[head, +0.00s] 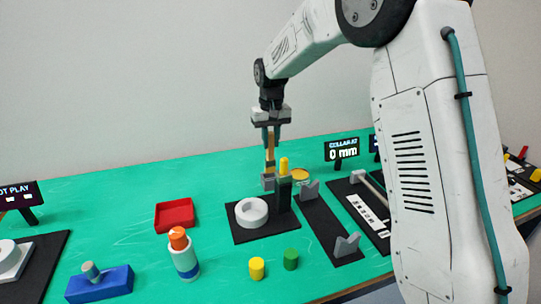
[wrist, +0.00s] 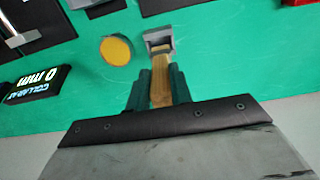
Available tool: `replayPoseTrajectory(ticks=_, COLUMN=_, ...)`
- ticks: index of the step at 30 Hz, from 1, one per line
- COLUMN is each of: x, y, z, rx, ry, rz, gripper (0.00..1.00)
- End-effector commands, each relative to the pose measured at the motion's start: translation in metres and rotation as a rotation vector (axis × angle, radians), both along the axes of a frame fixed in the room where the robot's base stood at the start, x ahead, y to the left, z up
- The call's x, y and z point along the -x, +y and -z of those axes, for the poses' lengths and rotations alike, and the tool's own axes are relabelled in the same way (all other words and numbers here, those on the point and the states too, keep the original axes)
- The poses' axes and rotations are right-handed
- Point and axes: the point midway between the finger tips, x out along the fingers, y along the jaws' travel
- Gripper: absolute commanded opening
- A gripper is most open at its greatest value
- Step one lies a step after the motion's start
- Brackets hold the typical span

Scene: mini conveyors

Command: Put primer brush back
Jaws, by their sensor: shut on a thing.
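The primer brush (head: 270,152) has a slim wooden handle and hangs upright, tip down, from my gripper (head: 271,128). In the wrist view the brush (wrist: 161,92) runs between the two dark fingers of my gripper (wrist: 161,88), which is shut on it. A grey square holder (head: 267,182) stands at the brush's lower end; it also shows in the wrist view (wrist: 149,36). The lower end overlaps the holder's opening in the wrist view. I cannot tell how deep it sits, and the bristles are hidden. A round pot with yellow-orange contents (wrist: 116,50) stands beside the holder.
A black base with a white ring (head: 252,212) and a dark post with a yellow top (head: 284,180) stand in front of the holder. A red tray (head: 175,215) lies left. A display reading 0 mm (head: 342,152) stands right. Open green table lies behind.

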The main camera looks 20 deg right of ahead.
Motion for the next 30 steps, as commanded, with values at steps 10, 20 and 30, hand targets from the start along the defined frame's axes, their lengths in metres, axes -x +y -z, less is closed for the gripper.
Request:
replayPoseTrajectory(ticks=10, x=0.0, y=0.0, z=0.047, rx=0.0, ry=0.002, rz=0.0, gripper=0.0)
replayPoseTrajectory(ticks=20, x=0.0, y=0.0, z=0.05, rx=0.0, ry=0.002, rz=0.0, gripper=0.0)
replayPoseTrajectory(ticks=30, x=0.0, y=0.0, z=0.049, rx=0.0, ry=0.001, rz=0.0, gripper=0.43)
